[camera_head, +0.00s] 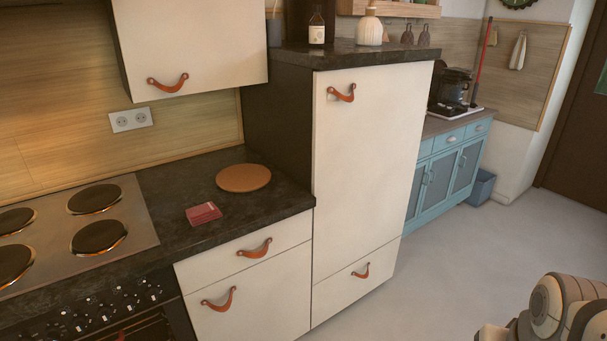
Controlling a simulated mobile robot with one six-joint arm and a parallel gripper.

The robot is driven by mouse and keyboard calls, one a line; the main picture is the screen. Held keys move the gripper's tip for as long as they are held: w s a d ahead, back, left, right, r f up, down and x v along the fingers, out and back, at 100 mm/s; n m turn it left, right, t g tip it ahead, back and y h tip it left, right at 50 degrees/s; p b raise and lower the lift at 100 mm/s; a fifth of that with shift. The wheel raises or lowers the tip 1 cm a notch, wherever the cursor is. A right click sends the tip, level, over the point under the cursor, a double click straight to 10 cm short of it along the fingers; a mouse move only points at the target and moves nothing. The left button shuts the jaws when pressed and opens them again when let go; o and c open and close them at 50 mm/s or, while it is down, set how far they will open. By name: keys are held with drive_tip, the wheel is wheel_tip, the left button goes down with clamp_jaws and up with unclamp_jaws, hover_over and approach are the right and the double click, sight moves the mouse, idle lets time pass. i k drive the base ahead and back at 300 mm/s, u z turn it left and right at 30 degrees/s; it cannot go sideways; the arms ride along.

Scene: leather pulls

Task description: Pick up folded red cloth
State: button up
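The folded red cloth (203,213) lies on the dark countertop (170,188), between the stove and the round brown board. It looks like a small flat stack with lighter edges. Part of my arm shows at the lower right corner, over the floor and well apart from the cloth. My gripper's fingers cannot be made out there.
A hob (75,225) with several round plates is left of the cloth. A round brown board (243,178) lies behind it to the right. A tall white cabinet (365,170) rises right of the counter; a wall cabinet (190,40) hangs above. The grey floor (440,270) at right is clear.

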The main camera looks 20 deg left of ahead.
sight(199, 215)
drive_tip(key=u, duration=0.5)
drive_tip(key=i, duration=1.4)
drive_tip(key=u, duration=1.3)
drive_tip(key=i, duration=0.7)
drive_tip(key=u, duration=0.4)
drive_tip(key=k, duration=0.9)
drive_tip(key=u, duration=0.15)
drive_tip(key=i, duration=0.9)
drive_tip(key=z, duration=0.05)
